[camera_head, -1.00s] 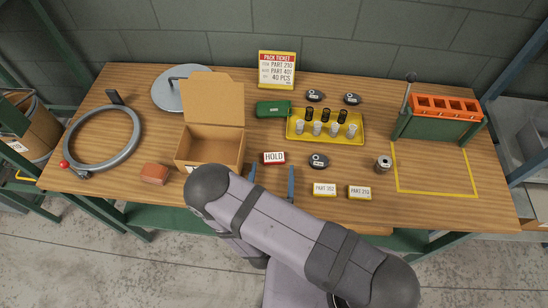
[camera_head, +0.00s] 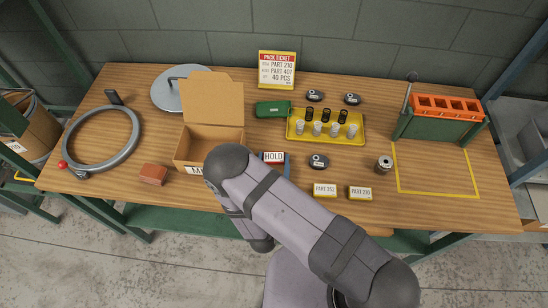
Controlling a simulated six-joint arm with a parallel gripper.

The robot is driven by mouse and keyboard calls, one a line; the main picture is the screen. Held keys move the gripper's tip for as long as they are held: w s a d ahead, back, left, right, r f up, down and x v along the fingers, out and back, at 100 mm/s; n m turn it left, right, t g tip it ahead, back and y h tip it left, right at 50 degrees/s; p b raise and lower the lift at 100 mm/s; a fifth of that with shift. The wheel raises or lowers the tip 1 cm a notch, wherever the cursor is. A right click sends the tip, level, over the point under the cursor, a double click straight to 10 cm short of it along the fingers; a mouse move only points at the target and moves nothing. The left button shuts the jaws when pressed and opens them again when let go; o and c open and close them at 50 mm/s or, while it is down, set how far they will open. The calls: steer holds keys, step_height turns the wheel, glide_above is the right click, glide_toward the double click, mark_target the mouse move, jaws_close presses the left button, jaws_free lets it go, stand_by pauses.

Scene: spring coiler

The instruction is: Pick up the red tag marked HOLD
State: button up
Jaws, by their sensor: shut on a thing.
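My grey arm reaches in from the front and hides most of the gripper. I cannot tell whether the tag touches the table.
The cardboard box (camera_head: 210,142) stands close on the left. A black round piece (camera_head: 318,162) lies close on the right, and a yellow tray (camera_head: 298,136) with several small cylinders behind it. Yellow-edged cards (camera_head: 325,190) lie in front.

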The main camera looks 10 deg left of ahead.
mark_target(273, 165)
steer(key=shift+r, duration=0.15)
step_height(273, 165, up, 10)
steer(key=b, duration=0.2)
stand_by(0.9)
